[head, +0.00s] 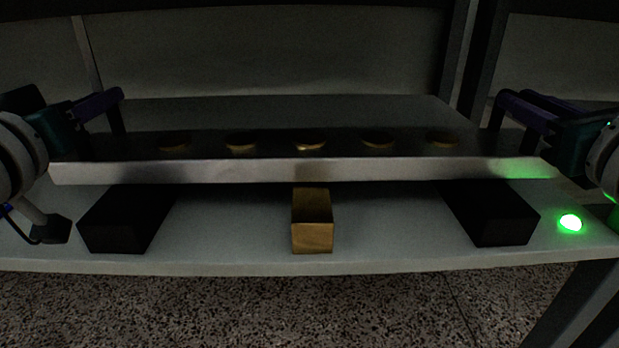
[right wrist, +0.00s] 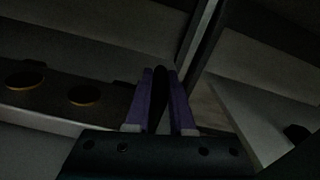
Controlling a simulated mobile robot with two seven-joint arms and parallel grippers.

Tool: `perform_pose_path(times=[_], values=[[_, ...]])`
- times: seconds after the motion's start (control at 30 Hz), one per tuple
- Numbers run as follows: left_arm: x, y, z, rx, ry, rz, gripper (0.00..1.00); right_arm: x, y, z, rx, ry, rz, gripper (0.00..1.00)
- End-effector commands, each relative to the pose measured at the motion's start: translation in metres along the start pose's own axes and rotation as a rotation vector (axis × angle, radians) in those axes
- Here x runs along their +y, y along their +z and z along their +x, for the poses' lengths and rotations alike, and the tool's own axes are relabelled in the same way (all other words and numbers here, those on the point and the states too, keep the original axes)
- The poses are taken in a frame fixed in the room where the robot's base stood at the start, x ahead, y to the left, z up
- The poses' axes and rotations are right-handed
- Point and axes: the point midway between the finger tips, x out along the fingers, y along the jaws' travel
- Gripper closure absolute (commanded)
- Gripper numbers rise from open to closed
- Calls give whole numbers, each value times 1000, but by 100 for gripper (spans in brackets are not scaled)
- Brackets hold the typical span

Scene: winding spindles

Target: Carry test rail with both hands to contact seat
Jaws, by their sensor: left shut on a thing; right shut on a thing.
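The test rail (head: 300,170) is a long metal bar with several round brass discs along its top. It spans the head view level, above two black blocks (head: 125,220) and a brass block (head: 312,222), perhaps the contact seat. I cannot tell whether it touches them. My left gripper (head: 118,115) is shut on the rail's left end. My right gripper (head: 515,120) is shut on its right end. In the right wrist view the purple fingers (right wrist: 160,100) are close together, with the rail (right wrist: 60,110) and two discs to their left.
A grey shelf (head: 390,225) carries the blocks. A green glowing lamp (head: 570,223) sits at its right front. The second black block (head: 490,212) stands right of the brass one. Dark uprights (head: 480,60) and a panel are behind. Speckled floor lies in front.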

Motion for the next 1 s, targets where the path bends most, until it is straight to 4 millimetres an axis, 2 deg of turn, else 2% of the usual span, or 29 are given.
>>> perform_pose_path(times=[0.03,0.07,0.3,0.67,0.77,1.0], values=[[-4,1,0,14,-3,1,100,-3,-5,1,-2,-10,-7,100],[-4,2,0,4,-6,1,76,-3,-6,0,6,-10,-6,76],[-2,2,0,2,-3,1,49,-2,-4,0,3,-5,-3,49],[-1,3,-6,-1,-1,0,48,0,-3,0,1,-2,-1,48],[-1,4,-19,-1,-1,0,48,0,-3,0,1,-1,0,48],[-2,4,-70,-3,-3,0,48,0,-3,0,0,-1,0,48]])
